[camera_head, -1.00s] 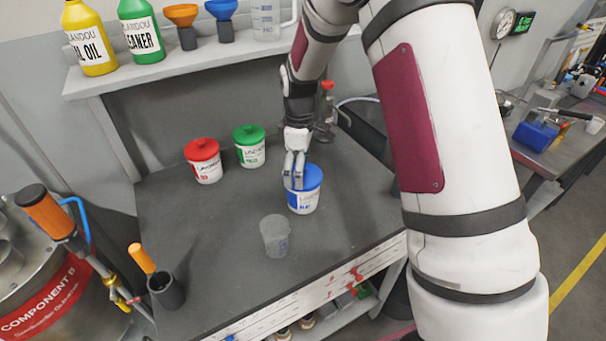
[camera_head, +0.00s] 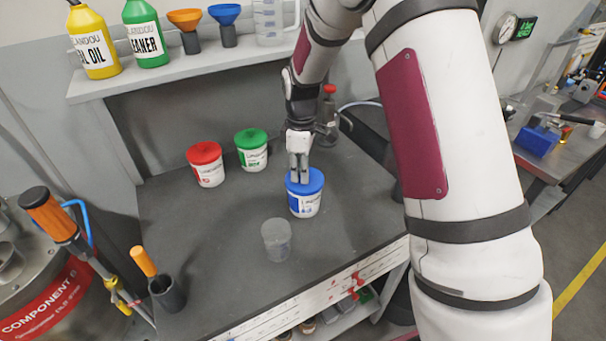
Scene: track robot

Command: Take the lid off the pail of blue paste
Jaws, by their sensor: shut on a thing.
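The pail of blue paste (camera_head: 304,205) is a white tub with a blue label, upright on the dark worktop. Its blue lid (camera_head: 314,184) sits on top, with no gap to the pail that I can see. My gripper (camera_head: 299,181) points down from above, its fingers close together at the lid's centre and shut on the lid. The fingers hide the part of the lid that they hold.
A red-lidded pail (camera_head: 208,170) and a green-lidded pail (camera_head: 252,152) stand to the left. A translucent grey cup (camera_head: 276,242) stands in front. A red-topped bottle (camera_head: 328,115) is behind my gripper. A shelf (camera_head: 180,77) with bottles and funnels runs above.

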